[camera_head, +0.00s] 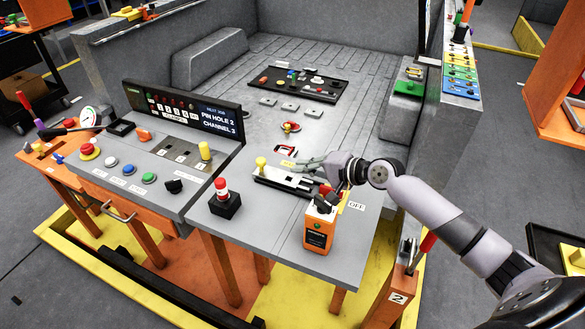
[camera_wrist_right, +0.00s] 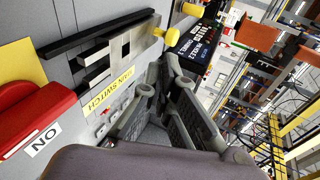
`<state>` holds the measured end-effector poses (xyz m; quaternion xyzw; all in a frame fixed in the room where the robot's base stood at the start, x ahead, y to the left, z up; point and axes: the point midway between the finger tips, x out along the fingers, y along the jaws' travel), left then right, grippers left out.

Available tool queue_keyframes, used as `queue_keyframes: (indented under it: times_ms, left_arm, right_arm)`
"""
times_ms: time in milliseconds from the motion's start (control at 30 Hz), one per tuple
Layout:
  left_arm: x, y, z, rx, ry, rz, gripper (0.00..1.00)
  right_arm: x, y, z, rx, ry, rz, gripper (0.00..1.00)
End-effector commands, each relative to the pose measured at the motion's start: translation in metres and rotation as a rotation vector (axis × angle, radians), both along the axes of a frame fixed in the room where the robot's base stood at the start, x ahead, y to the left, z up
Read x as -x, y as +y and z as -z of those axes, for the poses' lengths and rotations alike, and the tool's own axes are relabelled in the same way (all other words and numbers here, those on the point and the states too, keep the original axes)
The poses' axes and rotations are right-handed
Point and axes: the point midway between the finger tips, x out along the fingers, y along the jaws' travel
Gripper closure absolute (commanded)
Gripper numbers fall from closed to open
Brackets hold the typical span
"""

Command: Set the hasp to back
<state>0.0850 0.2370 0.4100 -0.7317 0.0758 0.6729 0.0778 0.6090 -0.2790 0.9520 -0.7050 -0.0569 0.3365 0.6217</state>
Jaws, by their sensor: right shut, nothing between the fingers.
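A slotted metal plate with black edges (camera_head: 290,181) lies on the grey panel, with a yellow knob (camera_head: 261,162) standing at its left end. It looks like the hasp, though no label names it so. In the right wrist view the plate (camera_wrist_right: 118,45) and the yellow knob (camera_wrist_right: 158,32) lie ahead of the fingers. My right gripper (camera_head: 303,163) is shut and empty, low above the panel behind the plate, to the right of the knob and apart from it. The wrist hides the plate's right end. My left gripper is not in view.
A red handle (camera_head: 326,190) with an OFF label (camera_head: 356,206) is beside my wrist. An orange box (camera_head: 320,227) stands at the panel's front edge. A red-topped post (camera_head: 222,190) stands to the left. Behind, a black tray (camera_head: 300,84) holds small parts.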

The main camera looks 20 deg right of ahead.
Motion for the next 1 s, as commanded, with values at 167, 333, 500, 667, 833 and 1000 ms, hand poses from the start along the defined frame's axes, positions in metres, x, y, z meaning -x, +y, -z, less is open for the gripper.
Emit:
queue_keyframes:
  times_ms: [167, 333, 500, 667, 833, 1000]
  left_arm:
    - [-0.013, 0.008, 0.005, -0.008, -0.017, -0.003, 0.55]
    - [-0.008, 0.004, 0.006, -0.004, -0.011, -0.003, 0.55]
    - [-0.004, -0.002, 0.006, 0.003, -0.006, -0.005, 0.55]
    - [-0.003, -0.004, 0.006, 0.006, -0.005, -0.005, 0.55]
    - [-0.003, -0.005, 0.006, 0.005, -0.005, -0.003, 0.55]
    - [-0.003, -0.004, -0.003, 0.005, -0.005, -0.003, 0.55]
  right_arm:
    - [0.02, -0.013, -0.008, 0.003, 0.002, -0.001, 1.0]
    - [0.027, -0.017, -0.014, 0.001, 0.002, -0.001, 1.0]
    - [0.027, -0.017, -0.015, 0.0, 0.001, -0.001, 1.0]
    - [0.027, -0.017, -0.015, 0.0, 0.001, -0.001, 1.0]
    - [0.027, -0.017, -0.015, 0.001, 0.0, 0.0, 1.0]
    - [0.01, -0.041, -0.029, 0.063, -0.054, 0.042, 1.0]
